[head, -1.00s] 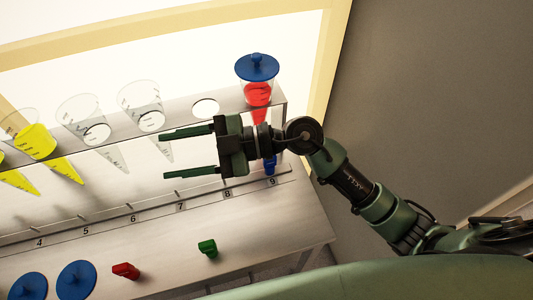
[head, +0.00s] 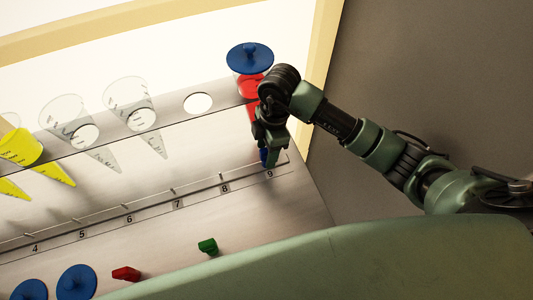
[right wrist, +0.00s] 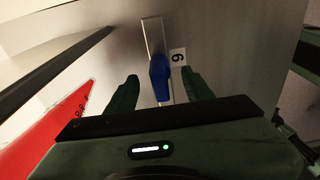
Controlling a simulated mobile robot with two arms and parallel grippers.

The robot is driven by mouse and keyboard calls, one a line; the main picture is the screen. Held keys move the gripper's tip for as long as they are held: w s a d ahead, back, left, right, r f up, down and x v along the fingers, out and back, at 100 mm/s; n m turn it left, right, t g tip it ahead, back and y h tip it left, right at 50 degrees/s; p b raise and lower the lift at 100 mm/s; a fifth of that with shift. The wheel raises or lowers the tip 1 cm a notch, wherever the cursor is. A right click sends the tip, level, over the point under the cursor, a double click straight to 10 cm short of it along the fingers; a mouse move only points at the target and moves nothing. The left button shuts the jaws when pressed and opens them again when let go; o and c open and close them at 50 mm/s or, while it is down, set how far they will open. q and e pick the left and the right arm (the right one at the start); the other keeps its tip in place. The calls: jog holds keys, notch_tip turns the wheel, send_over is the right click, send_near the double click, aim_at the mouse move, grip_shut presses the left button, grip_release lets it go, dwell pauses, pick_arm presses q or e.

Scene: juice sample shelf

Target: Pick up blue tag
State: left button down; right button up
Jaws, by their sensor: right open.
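The blue tag (head: 263,156) stands on the narrow rail at the place numbered 9, partly hidden by my right gripper in the head view. In the right wrist view the blue tag (right wrist: 160,78) lies between the two fingers, beside the label 9. My right gripper (head: 270,150) points down at the tag, beside the cone with red liquid. In the wrist view the right gripper (right wrist: 160,92) is open, one finger on each side of the tag, with gaps on both sides. My left gripper is not in view.
A cone with red liquid (head: 251,88) and a blue lid (head: 250,58) hangs in the rack (head: 180,107) close to my gripper. Empty cones and a yellow one hang further left. Red (head: 126,274) and green (head: 208,246) tags lie on the shelf in front.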

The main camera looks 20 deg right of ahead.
notch_tip(320, 180, down, 3)
jog(key=shift+a+f, duration=0.1)
jog(key=shift+a, duration=0.05)
grip_shut()
dwell(0.4)
